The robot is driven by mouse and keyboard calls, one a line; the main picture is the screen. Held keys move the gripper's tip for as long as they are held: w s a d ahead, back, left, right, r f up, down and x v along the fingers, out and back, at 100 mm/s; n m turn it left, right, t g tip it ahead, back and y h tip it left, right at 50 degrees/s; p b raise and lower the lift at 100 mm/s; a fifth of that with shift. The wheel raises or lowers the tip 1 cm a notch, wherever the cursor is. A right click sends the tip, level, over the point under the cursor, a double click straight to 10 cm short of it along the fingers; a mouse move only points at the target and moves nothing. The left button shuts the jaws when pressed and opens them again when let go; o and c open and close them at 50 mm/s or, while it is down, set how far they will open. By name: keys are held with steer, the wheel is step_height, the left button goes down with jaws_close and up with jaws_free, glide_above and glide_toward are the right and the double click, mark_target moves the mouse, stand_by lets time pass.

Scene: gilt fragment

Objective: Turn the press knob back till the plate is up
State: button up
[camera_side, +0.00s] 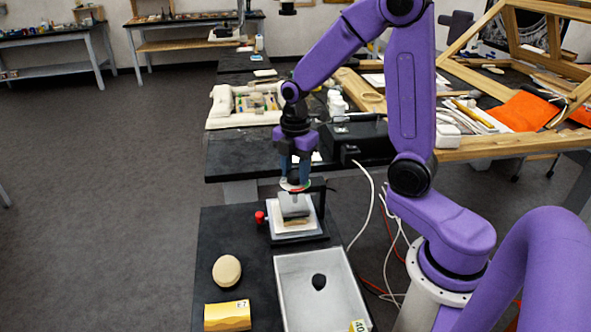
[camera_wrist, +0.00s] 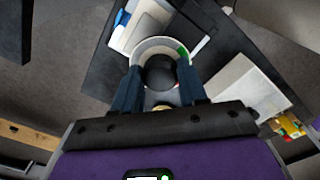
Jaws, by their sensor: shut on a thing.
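The press stands on the dark bench in the side view, with a black frame (camera_side: 321,215) and a grey plate block (camera_side: 294,204) above a white pad (camera_side: 293,230). A tan piece shows at the pad under the block; I cannot tell whether the block touches it. My gripper (camera_side: 295,183) points down over the press top, its blue fingers shut on the dark round knob (camera_wrist: 160,72), which shows between them in the wrist view. A pale dial ring (camera_wrist: 150,45) with a green part lies around the knob. The fingers mostly hide the knob in the side view.
A small red knob (camera_side: 260,217) sticks out at the press's left. In front are a tan oval block (camera_side: 227,271), a yellow box (camera_side: 228,316) and a pale tray (camera_side: 284,300) holding a dark oval thing (camera_side: 319,282). A black box (camera_side: 357,142) stands behind on another bench.

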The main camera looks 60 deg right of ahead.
mark_target(295, 173)
steer(key=shift+w, duration=0.1)
stand_by(0.3)
steer(key=o, duration=1.1)
steer(key=shift+c, duration=0.2)
steer(key=shift+r, duration=0.1)
step_height(295, 173, up, 17)
steer(key=shift+r, duration=0.15)
steer(key=shift+a, duration=0.1)
